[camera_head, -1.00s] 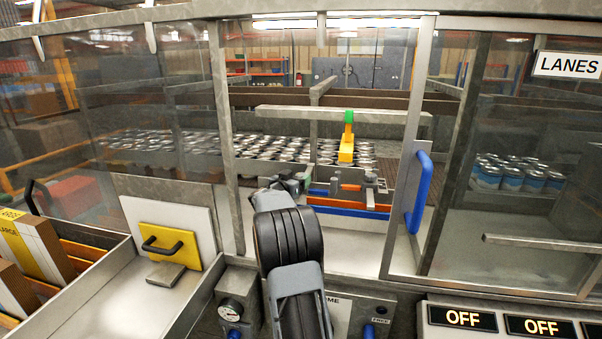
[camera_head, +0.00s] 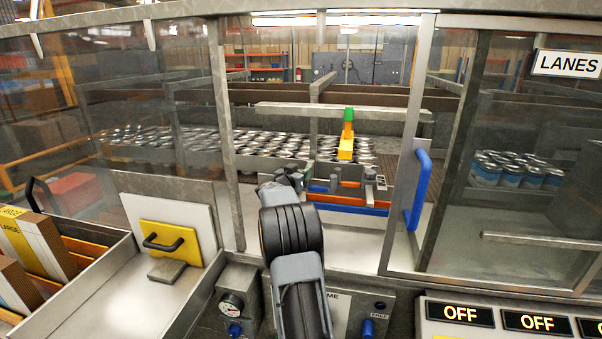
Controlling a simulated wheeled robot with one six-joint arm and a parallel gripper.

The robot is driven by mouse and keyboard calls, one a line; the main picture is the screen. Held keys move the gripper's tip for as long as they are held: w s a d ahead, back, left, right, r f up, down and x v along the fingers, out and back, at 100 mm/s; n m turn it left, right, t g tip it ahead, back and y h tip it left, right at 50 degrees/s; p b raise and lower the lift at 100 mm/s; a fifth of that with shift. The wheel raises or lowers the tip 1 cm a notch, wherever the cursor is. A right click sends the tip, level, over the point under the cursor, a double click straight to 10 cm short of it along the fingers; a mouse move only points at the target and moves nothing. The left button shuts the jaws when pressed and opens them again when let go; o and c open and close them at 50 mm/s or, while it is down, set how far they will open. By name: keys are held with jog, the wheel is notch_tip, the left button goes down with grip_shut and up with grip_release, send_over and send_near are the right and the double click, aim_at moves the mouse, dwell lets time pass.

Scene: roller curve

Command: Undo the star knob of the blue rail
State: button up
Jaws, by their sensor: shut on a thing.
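The blue rail (camera_head: 345,200) lies crosswise inside the guarded opening, close to an orange rail (camera_head: 350,211). My gripper (camera_head: 292,179) is at the left end of the rails and is shut on a small dark thing, which looks like the star knob. The fingers and wrist hide most of that knob, so its thread and any gap under it cannot be seen. Grey clamp parts (camera_head: 370,182) stand at the right end of the rails.
Many cans (camera_head: 260,143) stand behind. A door frame with a blue handle (camera_head: 418,190) is to the right, and a clear guard panel to the left. A gauge box (camera_head: 235,310) is below.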

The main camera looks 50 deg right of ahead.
jog(key=c, duration=0.3)
jog(key=shift+c, duration=0.2)
